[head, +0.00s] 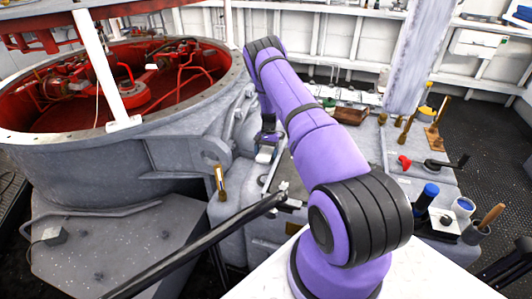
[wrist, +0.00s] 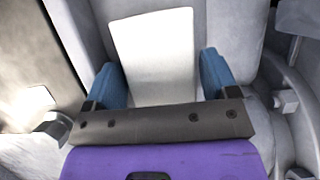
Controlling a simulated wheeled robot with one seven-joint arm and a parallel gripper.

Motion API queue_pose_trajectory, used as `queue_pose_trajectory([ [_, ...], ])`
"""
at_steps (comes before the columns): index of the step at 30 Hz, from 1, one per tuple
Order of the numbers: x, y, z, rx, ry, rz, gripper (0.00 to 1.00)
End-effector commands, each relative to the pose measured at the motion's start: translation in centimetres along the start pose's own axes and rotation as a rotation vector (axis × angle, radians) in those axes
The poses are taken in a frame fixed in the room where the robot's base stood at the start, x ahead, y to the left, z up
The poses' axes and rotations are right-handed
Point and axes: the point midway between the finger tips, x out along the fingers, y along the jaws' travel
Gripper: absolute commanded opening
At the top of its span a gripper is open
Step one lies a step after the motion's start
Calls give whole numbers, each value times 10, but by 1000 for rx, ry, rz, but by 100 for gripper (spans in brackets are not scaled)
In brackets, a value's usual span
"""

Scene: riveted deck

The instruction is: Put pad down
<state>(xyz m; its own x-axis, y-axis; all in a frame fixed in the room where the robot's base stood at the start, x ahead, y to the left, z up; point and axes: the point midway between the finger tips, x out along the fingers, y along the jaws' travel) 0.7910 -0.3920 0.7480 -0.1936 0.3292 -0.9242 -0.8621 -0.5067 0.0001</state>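The pad is a plain white, flat rectangular piece (wrist: 158,55). In the head view my gripper (head: 266,139) is small and partly hidden by my purple arm, over the grey machinery. The pad (head: 264,154) shows just below it as a small pale patch.
A large grey round housing (head: 130,170) with red insides stands at the left. A long dark bar (head: 200,246) crosses the front. A grey bench (head: 425,172) at the right holds a red item (head: 404,162), brass fittings and a blue-capped cylinder (head: 427,195). A pale post (head: 418,60) rises behind.

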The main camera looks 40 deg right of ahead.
Motion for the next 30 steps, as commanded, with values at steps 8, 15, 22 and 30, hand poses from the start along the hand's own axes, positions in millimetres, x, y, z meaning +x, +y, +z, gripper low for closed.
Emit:
queue_pose_trajectory([
  [8, -6, 0, 2, 0, 0, 0, 80],
  [15, -46, 0, 1, -1, 2, -2, 80],
  [22, -91, 0, 1, 0, 1, -1, 80],
  [30, -120, 0, 2, -1, -1, 0, 80],
])
